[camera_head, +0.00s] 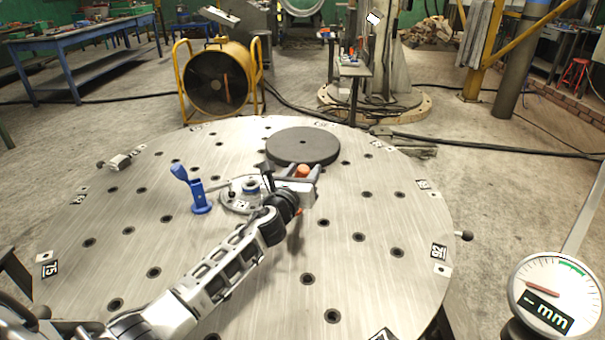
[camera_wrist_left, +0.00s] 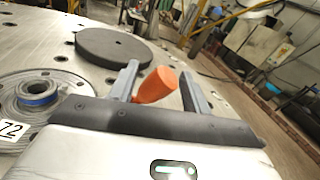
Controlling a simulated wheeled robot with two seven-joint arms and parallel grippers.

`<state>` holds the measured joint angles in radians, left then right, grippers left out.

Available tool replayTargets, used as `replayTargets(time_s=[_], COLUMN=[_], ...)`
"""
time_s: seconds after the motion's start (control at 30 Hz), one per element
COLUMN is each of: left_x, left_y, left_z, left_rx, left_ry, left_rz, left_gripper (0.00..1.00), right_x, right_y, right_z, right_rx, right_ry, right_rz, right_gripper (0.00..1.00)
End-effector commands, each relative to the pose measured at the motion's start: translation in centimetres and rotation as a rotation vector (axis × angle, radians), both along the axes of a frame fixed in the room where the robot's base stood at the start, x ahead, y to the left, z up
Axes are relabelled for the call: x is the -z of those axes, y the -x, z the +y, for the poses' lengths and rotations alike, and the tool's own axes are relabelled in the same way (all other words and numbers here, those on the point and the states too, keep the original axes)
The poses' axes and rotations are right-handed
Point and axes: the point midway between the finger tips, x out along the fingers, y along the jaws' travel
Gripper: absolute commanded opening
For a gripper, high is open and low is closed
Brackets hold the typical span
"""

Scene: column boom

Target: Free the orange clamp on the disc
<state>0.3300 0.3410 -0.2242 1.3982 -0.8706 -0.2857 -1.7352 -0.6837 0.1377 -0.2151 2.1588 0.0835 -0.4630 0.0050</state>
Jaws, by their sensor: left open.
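The orange clamp (camera_head: 303,171) stands near the front edge of the dark grey disc (camera_head: 290,142) on the round metal table (camera_head: 340,290). In the head view my left gripper largely covers it, with a bit of orange showing above and below. In the left wrist view its orange handle (camera_wrist_left: 157,85) rises between the two fingers of my left gripper (camera_wrist_left: 161,82). These fingers are open, one on each side of the handle. Whether either finger touches it I cannot tell. The disc (camera_wrist_left: 113,47) lies beyond the fingers. My right gripper is not in view.
A blue clamp (camera_head: 199,194) stands left of the gripper. A round fixture with a blue ring (camera_head: 250,186) sits close beside the wrist; it also shows in the left wrist view (camera_wrist_left: 38,98). A dial gauge (camera_head: 546,296) is at the lower right. The table's right side is clear.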

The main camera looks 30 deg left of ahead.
Motion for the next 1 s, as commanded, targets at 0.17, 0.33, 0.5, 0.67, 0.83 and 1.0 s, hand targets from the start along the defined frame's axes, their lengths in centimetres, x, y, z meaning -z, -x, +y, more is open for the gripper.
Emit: replayTargets(time_s=[0.17,0.33,0.5,0.67,0.83,1.0], left_x=[0.0,0.0,0.0,0.2,0.6,1.3], left_y=[0.0,0.0,0.0,0.0,0.1,0.2], left_z=[0.0,0.0,0.0,-0.2,-0.8,-1.8], left_rx=[0.0,0.0,0.0,0.001,0.002,0.003], left_ry=[0.0,0.0,-0.001,-0.025,-0.1,-0.222], left_rz=[0.0,0.0,0.0,-0.001,-0.007,-0.016], left_gripper=[0.48,0.12,0.0,0.0,0.0,0.0], right_x=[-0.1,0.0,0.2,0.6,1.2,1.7], right_y=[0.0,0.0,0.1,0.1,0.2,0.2], right_z=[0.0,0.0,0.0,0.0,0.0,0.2], right_rx=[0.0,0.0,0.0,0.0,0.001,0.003], right_ry=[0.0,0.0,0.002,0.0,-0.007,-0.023], right_rz=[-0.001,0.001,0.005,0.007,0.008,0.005], right_gripper=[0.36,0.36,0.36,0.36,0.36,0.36])
